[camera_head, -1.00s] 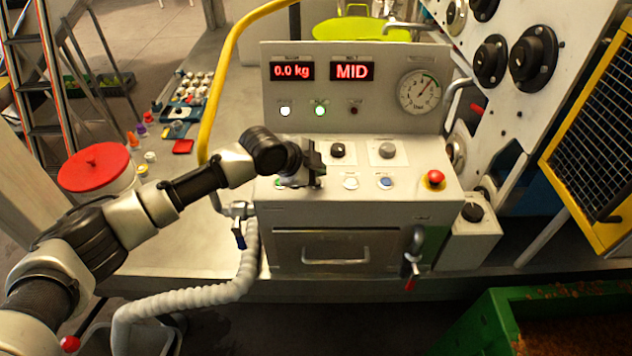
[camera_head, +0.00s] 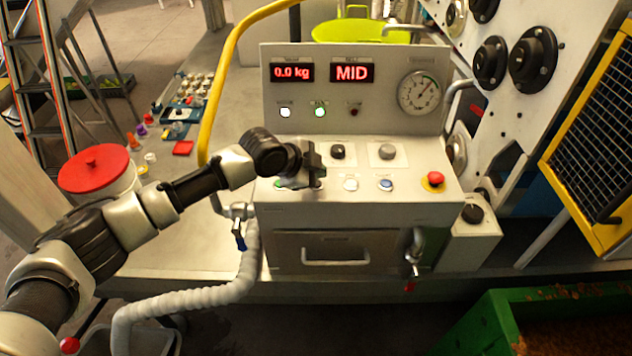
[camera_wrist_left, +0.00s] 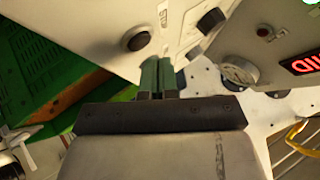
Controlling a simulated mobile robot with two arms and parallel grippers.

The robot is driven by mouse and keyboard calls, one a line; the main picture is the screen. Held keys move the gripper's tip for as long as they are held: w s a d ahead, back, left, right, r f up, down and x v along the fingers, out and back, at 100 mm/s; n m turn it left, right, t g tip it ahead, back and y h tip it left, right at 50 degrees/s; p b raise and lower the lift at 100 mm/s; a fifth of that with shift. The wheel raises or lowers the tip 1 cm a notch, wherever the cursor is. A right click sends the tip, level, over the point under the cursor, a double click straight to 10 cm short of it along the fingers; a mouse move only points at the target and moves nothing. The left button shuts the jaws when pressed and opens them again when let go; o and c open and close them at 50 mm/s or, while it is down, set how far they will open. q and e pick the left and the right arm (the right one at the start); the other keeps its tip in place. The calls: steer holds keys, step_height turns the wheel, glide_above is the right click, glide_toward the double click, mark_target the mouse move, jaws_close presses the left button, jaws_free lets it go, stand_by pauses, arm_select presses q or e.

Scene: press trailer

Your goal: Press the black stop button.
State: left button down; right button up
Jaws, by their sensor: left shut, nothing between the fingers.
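In the left wrist view the black round stop button (camera_wrist_left: 135,40) sits on the pale panel, with a small dark label beside it. My left gripper (camera_wrist_left: 158,76) is shut and empty, its fingertips a little below and right of the button in that picture; I cannot tell how far above the panel they are. In the head view my left gripper (camera_head: 311,174) is over the left part of the sloped control panel (camera_head: 420,203). It covers part of the button row there, and I cannot make out the stop button. My right gripper is not in view.
A white button (camera_head: 350,184), a blue button (camera_head: 385,184) and a red mushroom button (camera_head: 434,180) are to the right. A black knob (camera_head: 338,151) and a grey knob (camera_head: 387,151) are behind. The display panel (camera_head: 375,115) rises at the back.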

arm_select(q)
steer(key=shift+f, duration=0.1)
stand_by(0.7)
steer(key=shift+f, duration=0.3)
steer(key=shift+f+b, duration=0.4)
steer(key=shift+f, duration=0.05)
stand_by(0.8)
steer(key=shift+r, duration=0.15)
steer(key=shift+r+p, duration=0.65)
steer(key=shift+r, duration=0.05)
step_height(320, 180, up, 5)
steer(key=p, duration=0.4)
stand_by(0.3)
